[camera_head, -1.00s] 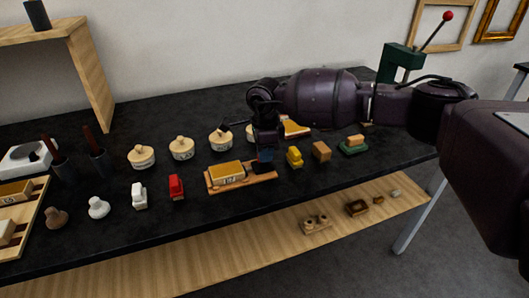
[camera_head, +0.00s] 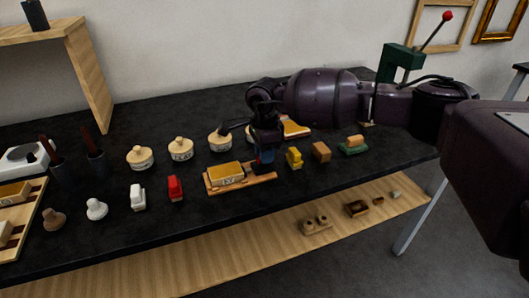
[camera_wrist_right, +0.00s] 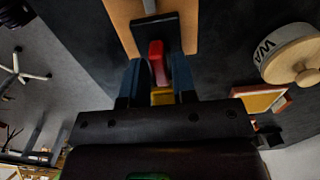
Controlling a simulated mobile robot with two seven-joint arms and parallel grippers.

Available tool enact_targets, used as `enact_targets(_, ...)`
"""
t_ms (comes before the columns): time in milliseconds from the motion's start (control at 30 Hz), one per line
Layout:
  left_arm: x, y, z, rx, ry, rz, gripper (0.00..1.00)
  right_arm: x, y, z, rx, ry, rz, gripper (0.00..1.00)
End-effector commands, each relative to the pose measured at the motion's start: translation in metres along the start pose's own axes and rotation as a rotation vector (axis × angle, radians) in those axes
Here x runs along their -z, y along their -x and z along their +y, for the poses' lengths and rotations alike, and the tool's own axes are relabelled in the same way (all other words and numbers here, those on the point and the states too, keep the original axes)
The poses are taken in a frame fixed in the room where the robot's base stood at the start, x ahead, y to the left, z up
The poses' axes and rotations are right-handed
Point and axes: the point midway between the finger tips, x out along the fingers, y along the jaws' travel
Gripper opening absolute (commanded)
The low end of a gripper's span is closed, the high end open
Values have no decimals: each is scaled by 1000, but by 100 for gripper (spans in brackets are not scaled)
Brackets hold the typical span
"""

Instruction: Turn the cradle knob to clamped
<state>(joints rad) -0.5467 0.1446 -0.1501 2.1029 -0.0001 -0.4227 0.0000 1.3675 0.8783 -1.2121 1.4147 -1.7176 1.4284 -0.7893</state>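The cradle (camera_head: 262,180) is a flat wooden board carrying a tan-gold block with dark lettering (camera_head: 226,174). My right gripper (camera_head: 263,157) points down over the right end of the board and hides the knob there in the head view. In the right wrist view a red knob (camera_wrist_right: 157,62) on a black plate stands between the two blue fingers of my right gripper (camera_wrist_right: 159,78). The fingers are apart on either side of the knob, with narrow gaps seeming to show. The left gripper is not in view.
A yellow block (camera_head: 294,158), a brown block (camera_head: 321,152) and a green-based brush (camera_head: 353,145) stand right of the cradle. A red object (camera_head: 175,188) stands to its left. Lidded round jars (camera_head: 181,149) stand behind; one shows in the wrist view (camera_wrist_right: 292,60).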

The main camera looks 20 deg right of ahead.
Motion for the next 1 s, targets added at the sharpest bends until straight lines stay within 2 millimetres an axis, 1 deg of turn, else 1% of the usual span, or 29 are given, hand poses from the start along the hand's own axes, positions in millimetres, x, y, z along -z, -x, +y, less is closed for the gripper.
enact_targets(33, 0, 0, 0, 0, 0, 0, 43, 0, 0, 0, 0, 0, 0, 33)
enact_targets(100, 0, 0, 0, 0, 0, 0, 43, 0, 0, 0, 0, -1, 0, 40)
enact_targets(367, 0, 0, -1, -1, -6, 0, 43, 0, 1, 0, 0, -1, 0, 40)
enact_targets(467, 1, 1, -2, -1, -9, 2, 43, 0, 7, 0, 2, -1, 0, 40)
enact_targets(567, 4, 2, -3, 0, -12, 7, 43, 0, 20, -1, 4, -1, 0, 40)
enact_targets(767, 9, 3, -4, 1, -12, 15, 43, 0, 57, 0, 5, 0, 0, 40)
enact_targets(900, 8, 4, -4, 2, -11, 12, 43, 0, 81, 0, 4, -1, 0, 40)
enact_targets(1000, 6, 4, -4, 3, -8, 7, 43, 0, 94, 0, 3, -1, 0, 40)
